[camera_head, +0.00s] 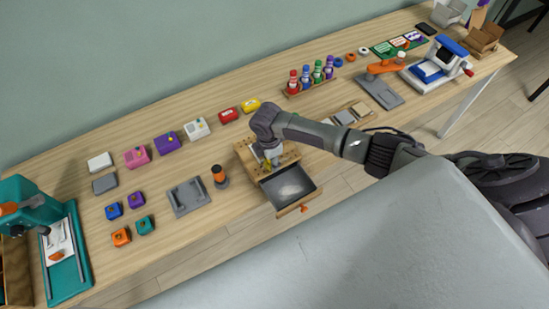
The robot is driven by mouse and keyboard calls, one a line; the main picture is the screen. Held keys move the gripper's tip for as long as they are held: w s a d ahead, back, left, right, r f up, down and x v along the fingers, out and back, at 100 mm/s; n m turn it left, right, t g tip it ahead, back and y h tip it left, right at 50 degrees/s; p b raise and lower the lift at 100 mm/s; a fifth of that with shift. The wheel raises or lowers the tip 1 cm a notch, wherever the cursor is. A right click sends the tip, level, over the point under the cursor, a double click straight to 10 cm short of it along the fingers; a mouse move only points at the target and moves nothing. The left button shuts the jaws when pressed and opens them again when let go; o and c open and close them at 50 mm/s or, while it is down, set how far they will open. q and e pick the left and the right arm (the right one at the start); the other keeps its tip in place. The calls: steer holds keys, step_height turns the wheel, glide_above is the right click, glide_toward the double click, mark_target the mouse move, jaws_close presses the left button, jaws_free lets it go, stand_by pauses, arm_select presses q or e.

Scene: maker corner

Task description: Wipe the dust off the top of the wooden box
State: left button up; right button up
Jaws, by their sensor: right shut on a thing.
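The wooden box (245,158) stands near the front edge of the bench, with its dark drawer (274,194) pulled out towards the front. A pale, dust-like patch (292,187) shows in the drawer. My right gripper (268,160) points down over the box top and is shut on a small yellowish thing (268,165), mostly hidden by the fingers. I cannot tell whether that thing touches the top. The gripper and wrist cover part of the top, so any dust there is hard to make out. My left gripper is out of view.
An orange-and-black cylinder (219,176) and a grey tray (188,197) stand left of the box. A rack of colored bottles (307,88) stands behind and to the right. Several small colored boxes line the bench (250,218) at left. The drawer's orange knob (303,208) projects past the front edge.

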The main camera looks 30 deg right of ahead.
mark_target(289, 156)
steer(key=shift+a+y, duration=0.3)
steer(key=shift+a, duration=0.2)
steer(key=shift+w+d+r+p, duration=0.1)
steer(key=shift+d+p, duration=0.2)
steer(key=shift+d, duration=2.2)
steer(key=shift+w+d+f, duration=0.1)
steer(key=shift+d+f, duration=0.1)
steer(key=shift+d, duration=1.25)
steer(key=shift+r, duration=0.1)
step_height(289, 156, up, 5)
steer(key=p, duration=0.4)
steer(key=shift+f, duration=0.2)
steer(key=shift+r+p, duration=0.4)
steer(key=shift+r, duration=0.25)
